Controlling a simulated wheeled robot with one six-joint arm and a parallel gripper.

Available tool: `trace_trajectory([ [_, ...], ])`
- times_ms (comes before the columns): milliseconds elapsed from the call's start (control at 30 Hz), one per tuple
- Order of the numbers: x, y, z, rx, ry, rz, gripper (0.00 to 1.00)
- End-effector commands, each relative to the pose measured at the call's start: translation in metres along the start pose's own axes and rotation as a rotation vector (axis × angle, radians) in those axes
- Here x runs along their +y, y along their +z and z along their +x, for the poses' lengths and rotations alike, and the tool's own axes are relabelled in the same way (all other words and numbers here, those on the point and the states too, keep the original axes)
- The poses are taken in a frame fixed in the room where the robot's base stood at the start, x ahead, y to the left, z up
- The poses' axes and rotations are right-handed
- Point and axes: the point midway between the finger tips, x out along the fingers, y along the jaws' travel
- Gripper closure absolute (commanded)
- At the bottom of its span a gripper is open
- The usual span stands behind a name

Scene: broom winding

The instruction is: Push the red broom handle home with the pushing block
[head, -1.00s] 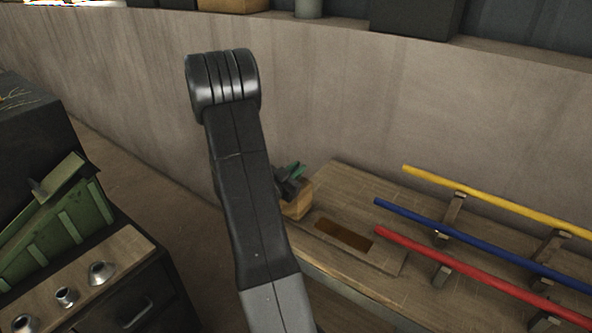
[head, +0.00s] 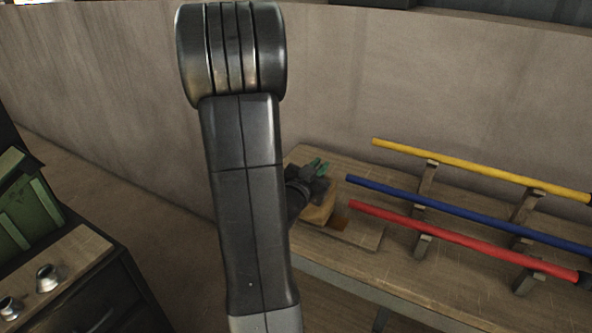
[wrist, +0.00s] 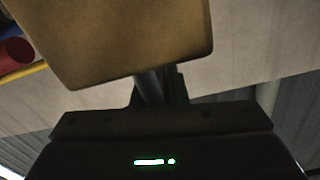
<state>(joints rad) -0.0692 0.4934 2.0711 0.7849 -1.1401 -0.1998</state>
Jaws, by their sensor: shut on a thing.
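The pushing block (head: 319,209) is a tan wooden block at the left part of the bench, to the left of the handles' near ends. My gripper (head: 314,187) is shut on it; the block also fills the top of the wrist view (wrist: 130,35). The red broom handle (head: 440,233) lies across wooden rests, frontmost of three, with its left end close to the block. A gap between block and handle end is hard to judge. In the wrist view the red handle's end (wrist: 14,51) shows at the left, apart from the block. A dark part meets its right end.
Parallel blue (head: 440,208) and yellow (head: 450,160) handles lie behind the red one on the wooden rests (head: 424,246). A wall stands behind; a cabinet with metal cups (head: 47,278) is at left.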

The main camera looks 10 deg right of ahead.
Motion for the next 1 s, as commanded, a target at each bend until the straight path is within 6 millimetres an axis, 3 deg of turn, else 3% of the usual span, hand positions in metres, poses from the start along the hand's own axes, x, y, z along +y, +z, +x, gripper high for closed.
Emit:
trace_trajectory([
  [33,0.011,0.001,0.000,0.002,0.006,0.001,1.00],
  [200,0.027,-0.003,0.000,0.000,0.004,0.001,1.00],
  [667,0.032,-0.007,0.000,-0.002,0.001,0.001,1.00],
  [700,0.032,-0.007,0.000,-0.001,0.001,0.001,0.85],
  [800,0.032,-0.007,0.000,-0.001,0.001,0.000,0.66],
  [1000,0.032,-0.007,0.000,-0.001,0.000,0.000,0.66],
])
